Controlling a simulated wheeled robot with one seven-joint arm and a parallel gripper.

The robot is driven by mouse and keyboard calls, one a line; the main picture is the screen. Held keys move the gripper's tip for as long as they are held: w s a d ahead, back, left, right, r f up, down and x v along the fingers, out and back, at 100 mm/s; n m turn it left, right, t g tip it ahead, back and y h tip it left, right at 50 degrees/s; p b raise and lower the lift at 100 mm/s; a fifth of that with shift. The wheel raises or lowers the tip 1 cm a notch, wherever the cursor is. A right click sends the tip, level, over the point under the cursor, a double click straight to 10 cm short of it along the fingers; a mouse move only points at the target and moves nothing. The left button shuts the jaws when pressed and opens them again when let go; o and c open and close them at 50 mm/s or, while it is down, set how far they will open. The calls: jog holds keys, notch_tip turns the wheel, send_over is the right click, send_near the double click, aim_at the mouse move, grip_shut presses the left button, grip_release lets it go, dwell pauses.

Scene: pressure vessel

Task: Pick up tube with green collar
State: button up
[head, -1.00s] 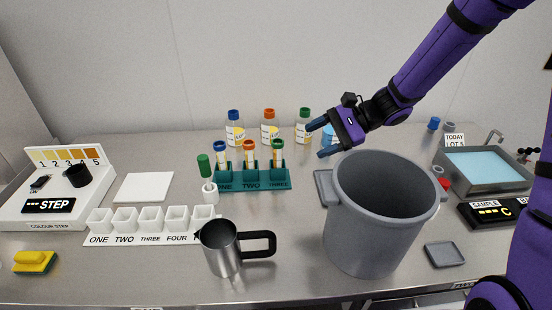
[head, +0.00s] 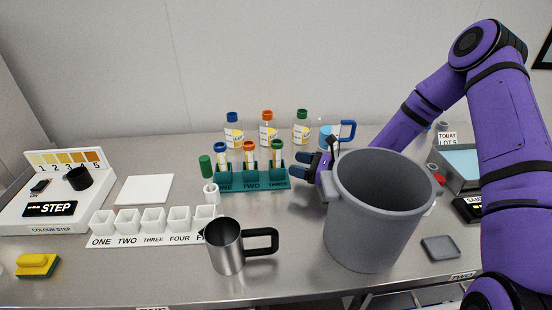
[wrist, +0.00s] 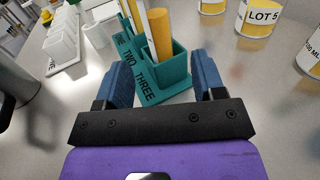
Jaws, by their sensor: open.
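The tube with the green collar (head: 277,156) stands upright in slot THREE, the right end of the teal rack (head: 240,184). Tubes with blue (head: 221,152) and orange (head: 249,154) collars stand in slots ONE and TWO. My gripper (head: 303,166) is low, just right of the rack's THREE end. In the wrist view my gripper (wrist: 163,78) is open and empty, its blue fingers either side of the rack's near end, with the tube ahead between them.
A large grey pot (head: 372,225) stands close to the right of my gripper. Several capped bottles (head: 268,135) stand behind the rack. A steel mug (head: 226,252) and white cups (head: 152,219) are in front. A green-topped item (head: 205,165) is left of the rack.

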aim_at(276, 158)
jog(key=shift+x, duration=3.65)
jog(key=shift+r, duration=0.15)
jog(key=c, duration=1)
